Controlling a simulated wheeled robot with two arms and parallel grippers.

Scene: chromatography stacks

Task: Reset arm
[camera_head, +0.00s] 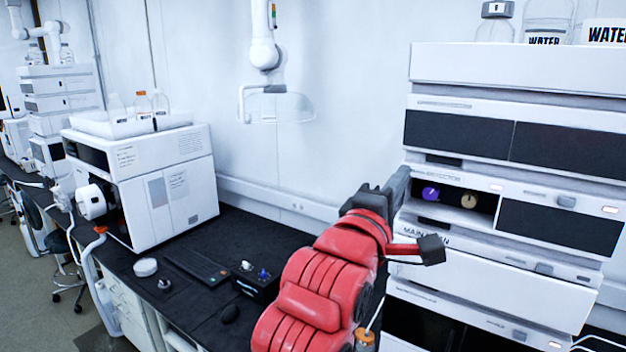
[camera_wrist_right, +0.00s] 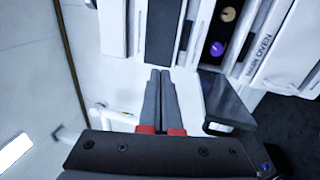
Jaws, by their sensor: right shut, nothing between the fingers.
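My red right arm rises from the bottom of the head view. Its dark grey right gripper (camera_head: 402,180) is in front of the left edge of the chromatography stack (camera_head: 500,65). In the right wrist view the two fingers of the right gripper (camera_wrist_right: 160,75) lie together, shut and empty. Their tips point toward the stack's front panels, and I cannot tell the exact gap. A purple knob (camera_head: 430,194) and a tan knob (camera_head: 468,201) sit in an open bay of the stack, right of the gripper. My left gripper is in neither view.
Water bottles (camera_head: 548,20) stand on top of the stack. A white instrument (camera_head: 150,185) stands on the black bench at left. A keyboard (camera_head: 197,266) and a small black box (camera_head: 256,283) lie on the bench. A jointed lamp arm (camera_head: 264,55) hangs on the back wall.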

